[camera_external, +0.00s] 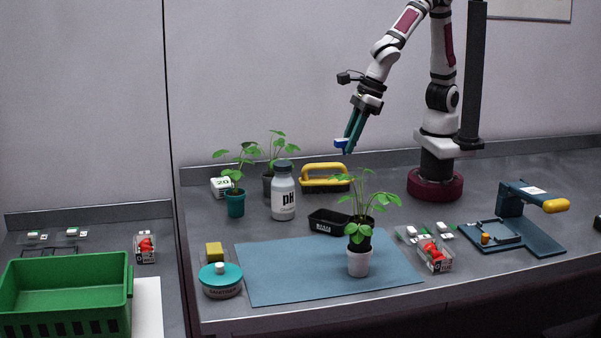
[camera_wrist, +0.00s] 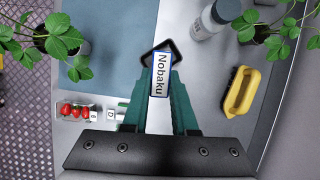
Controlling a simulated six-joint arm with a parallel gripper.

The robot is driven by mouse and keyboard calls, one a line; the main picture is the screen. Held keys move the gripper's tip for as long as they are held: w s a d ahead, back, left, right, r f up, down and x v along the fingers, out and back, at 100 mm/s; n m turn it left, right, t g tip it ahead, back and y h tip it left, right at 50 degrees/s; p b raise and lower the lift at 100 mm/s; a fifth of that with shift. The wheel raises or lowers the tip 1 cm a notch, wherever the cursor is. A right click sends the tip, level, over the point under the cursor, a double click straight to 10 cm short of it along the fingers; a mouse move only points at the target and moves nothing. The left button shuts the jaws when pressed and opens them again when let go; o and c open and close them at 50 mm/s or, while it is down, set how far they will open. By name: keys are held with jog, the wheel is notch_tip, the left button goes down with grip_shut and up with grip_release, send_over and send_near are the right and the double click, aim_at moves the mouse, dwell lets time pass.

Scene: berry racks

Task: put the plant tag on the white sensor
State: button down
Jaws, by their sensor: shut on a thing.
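The plant tag (camera_wrist: 160,74) is a white plate with a blue edge, lettered "Nobaku". It lies between the teal fingers of my gripper (camera_wrist: 163,92), which is shut on it. In the external view the tag (camera_external: 341,143) shows as a small blue and white piece at the fingertips of my gripper (camera_external: 348,146), held in the air above the bench's rear. The white sensor (camera_external: 221,186), a small box with "20" on its display, stands at the back left of the bench, well left of my gripper. A potted plant partly covers it. I cannot make it out in the wrist view.
A teal-potted plant (camera_external: 235,203), a pH bottle (camera_external: 284,198) and a yellow-handled float (camera_external: 325,183) stand between gripper and sensor. A black tray (camera_external: 329,222), blue mat (camera_external: 290,277) and white-potted plant (camera_external: 358,262) are nearer the front. The mat's left part is clear.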

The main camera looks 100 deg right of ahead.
jog(key=w+d+r+m+h, duration=0.1)
jog(key=w+d+r+m, duration=0.15)
jog(key=w, duration=0.75)
jog(key=m+g+h, duration=0.1)
jog(key=m+h, duration=0.1)
jog(key=m, duration=0.5)
send_over(225, 180)
jog(key=s, duration=0.1)
notch_tip(225, 180, down, 3)
jog(key=f, duration=1)
jog(key=a+f, duration=0.1)
jog(key=f, duration=0.4)
jog(key=shift+a, duration=0.1)
jog(key=shift+f, duration=0.1)
jog(key=shift+f, duration=0.15)
jog(key=c, duration=0.7)
grip_release()
